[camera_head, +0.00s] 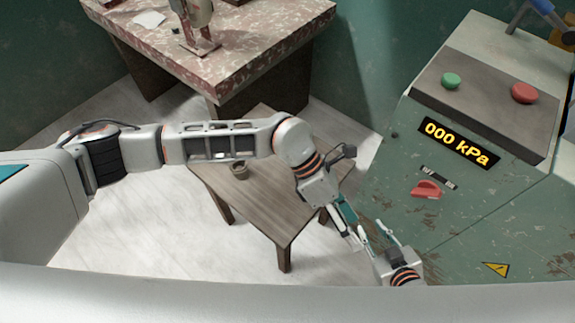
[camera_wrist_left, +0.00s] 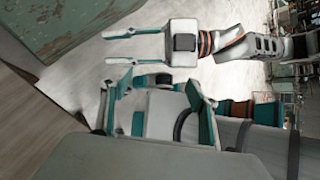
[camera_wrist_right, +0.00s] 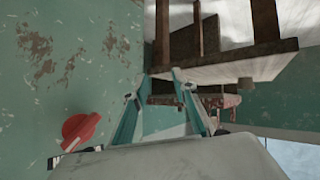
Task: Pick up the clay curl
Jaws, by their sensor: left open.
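A small brownish-grey rounded piece, which I take for the clay curl (camera_head: 239,171), rests on the low wooden table (camera_head: 265,195), near its far left side. It also shows small on the tabletop in the right wrist view (camera_wrist_right: 245,83). Its exact shape is too small to tell. My left gripper (camera_head: 356,231) is open at the table's front right corner, away from the piece, pointing down and right. No object shows between its fingers. My right gripper (camera_head: 373,233) is open close beside the left one, and its fingers stand apart with nothing visible between them (camera_wrist_right: 160,85).
A green machine (camera_head: 455,215) with buttons, a pressure display and a red knob (camera_head: 427,189) stands close to the right of both grippers. A worn workbench (camera_head: 235,60) holding a small metal device (camera_head: 200,40) and white paper (camera_head: 149,19) stands behind. Much of the low tabletop is bare.

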